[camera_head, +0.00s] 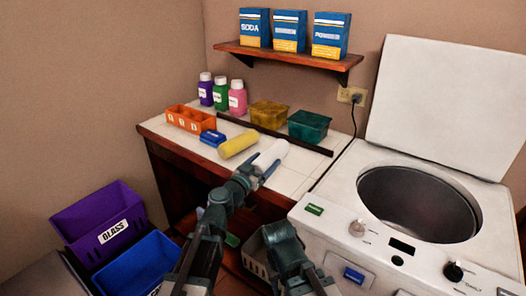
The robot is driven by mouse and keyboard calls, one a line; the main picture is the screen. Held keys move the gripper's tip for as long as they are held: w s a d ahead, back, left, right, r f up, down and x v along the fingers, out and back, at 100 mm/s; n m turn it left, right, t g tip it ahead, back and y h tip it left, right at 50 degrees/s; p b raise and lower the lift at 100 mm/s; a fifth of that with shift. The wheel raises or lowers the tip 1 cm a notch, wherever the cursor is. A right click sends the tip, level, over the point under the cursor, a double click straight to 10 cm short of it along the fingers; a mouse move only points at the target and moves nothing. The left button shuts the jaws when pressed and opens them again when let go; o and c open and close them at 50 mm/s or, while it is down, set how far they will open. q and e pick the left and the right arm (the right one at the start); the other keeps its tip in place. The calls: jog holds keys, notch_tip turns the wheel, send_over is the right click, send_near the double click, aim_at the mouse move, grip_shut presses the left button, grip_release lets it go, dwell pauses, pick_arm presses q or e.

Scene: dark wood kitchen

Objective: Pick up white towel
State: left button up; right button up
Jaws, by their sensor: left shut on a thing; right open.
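A rolled white towel (274,153) is on the white-tiled counter, beside a rolled yellow towel (238,144). My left gripper (266,167) is at the near end of the white towel and shut on it. The fingers hide that end. I cannot tell whether the towel is still touching the counter. My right gripper (322,283) is low at the bottom of the view, in front of the white machine, open and apart from the towels.
An orange caddy (189,118), a blue item (213,138), several bottles, a yellow bin (269,114) and a green bin (309,126) stand behind. A dark strip (275,134) crosses the counter. The open-lidded white machine (335,213) is right; purple and blue bins are lower left.

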pick_arm(q)
jog(key=s, duration=0.6)
jog(key=shift+s+d+r, duration=0.3)
